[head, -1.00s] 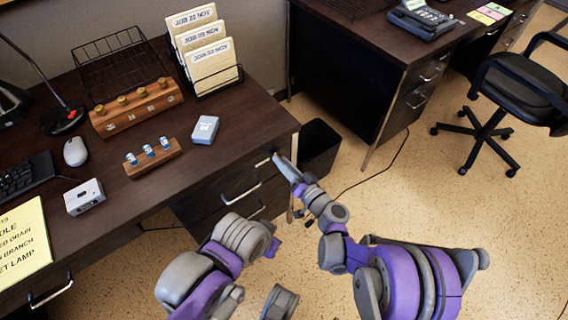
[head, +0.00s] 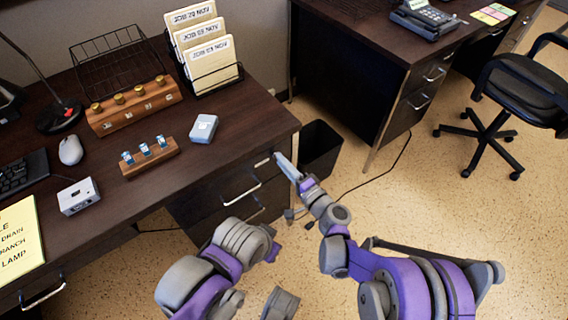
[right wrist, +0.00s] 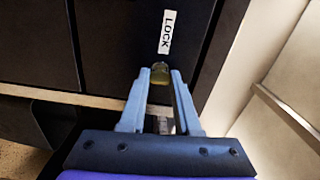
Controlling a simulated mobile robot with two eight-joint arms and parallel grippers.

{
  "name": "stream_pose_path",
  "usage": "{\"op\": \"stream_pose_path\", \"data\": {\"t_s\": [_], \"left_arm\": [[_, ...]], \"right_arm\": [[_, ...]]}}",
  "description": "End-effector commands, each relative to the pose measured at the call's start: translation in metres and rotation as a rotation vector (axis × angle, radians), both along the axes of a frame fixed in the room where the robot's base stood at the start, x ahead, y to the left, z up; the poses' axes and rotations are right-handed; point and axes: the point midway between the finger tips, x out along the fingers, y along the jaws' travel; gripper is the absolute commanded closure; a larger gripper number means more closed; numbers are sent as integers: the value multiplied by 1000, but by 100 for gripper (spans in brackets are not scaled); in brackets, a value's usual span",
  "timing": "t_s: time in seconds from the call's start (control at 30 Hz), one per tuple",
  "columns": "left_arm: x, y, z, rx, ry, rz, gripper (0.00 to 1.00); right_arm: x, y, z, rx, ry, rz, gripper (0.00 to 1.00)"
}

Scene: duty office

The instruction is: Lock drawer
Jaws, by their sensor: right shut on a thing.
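The desk's top drawer (head: 222,190) is shut in the head view. In the right wrist view, a white "LOCK" label (right wrist: 167,32) is on the dark drawer front. Just below it is a small brass-coloured lock piece (right wrist: 160,70). My right gripper (right wrist: 160,82) is shut on this lock piece, one blue-grey fingertip on each side. In the head view, my right gripper (head: 281,162) is at the right end of the drawer front and hides the lock. My left arm shows at the bottom, but its fingers are not visible.
The desk top (head: 235,145) holds a key rack (head: 135,107), a smaller wooden rack (head: 150,158), a blue-white box (head: 203,129) and a file holder (head: 215,80). A black bin (head: 320,150) stands close to the right gripper. Open floor lies to the right, with an office chair (head: 525,90).

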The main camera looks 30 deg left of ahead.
Motion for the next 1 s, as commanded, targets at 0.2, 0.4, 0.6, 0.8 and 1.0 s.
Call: {"op": "stream_pose_path", "data": {"t_s": [0.2,0.4,0.6,0.8,1.0], "left_arm": [[0,0,-2,0,0,0,100],[0,0,-2,0,0,0,100],[0,0,-2,0,0,0,100],[0,0,-2,0,0,0,100],[0,0,-2,0,0,0,100]], "right_arm": [[0,0,0,26,62,1,100],[0,0,0,34,82,1,100],[0,0,0,35,84,1,100],[0,0,0,35,84,1,60],[0,0,0,34,83,0,39]]}}
